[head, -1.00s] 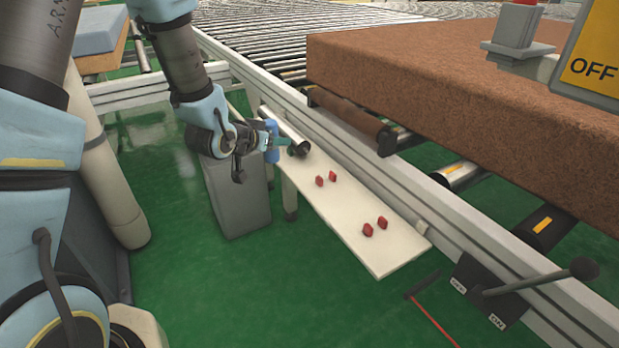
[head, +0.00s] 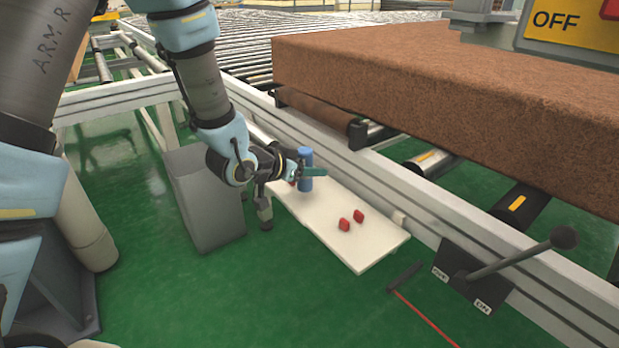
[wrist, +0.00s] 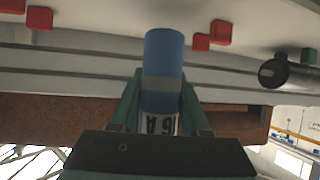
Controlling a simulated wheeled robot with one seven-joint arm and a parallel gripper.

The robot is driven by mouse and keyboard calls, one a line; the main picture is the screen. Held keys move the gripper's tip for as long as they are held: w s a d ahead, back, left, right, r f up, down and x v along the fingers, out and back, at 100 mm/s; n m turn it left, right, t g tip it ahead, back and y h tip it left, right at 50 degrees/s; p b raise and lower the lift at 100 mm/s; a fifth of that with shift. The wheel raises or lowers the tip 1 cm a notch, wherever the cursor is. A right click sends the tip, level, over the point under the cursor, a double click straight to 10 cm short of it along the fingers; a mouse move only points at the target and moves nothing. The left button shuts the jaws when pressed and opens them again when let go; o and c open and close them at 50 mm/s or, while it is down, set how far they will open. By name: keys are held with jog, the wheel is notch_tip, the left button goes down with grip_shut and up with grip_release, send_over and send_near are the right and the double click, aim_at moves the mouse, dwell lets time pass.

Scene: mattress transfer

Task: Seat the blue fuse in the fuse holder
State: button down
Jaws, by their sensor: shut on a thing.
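The blue fuse (head: 305,172) is a cylinder with a grey band and a pale printed section; it also shows in the wrist view (wrist: 163,60). My gripper (head: 314,171) is shut on it and holds it upright in the head view, over the far part of the white board (head: 350,248). Red blocks stand in pairs on the board, apparently the fuse holder clips. The near pair (head: 351,220) is clear and empty. In the head view the far pair is mostly hidden by my gripper and the fuse. The wrist view shows red blocks (wrist: 221,33) on both sides of the fuse.
A grey rail runs along the board's right side, with a roller conveyor and a brown mattress (head: 430,85) beyond. A black lever (head: 520,258) stands at the right. A grey bin (head: 205,200) is left of the board. A dark-ended cylinder (wrist: 288,73) shows in the wrist view.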

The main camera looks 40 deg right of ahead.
jog(key=shift+f, duration=1.25)
jog(key=shift+f, duration=0.1)
jog(key=shift+f+b, duration=0.15)
jog(key=shift+b, duration=0.15)
jog(key=shift+c, duration=1.9)
grip_release()
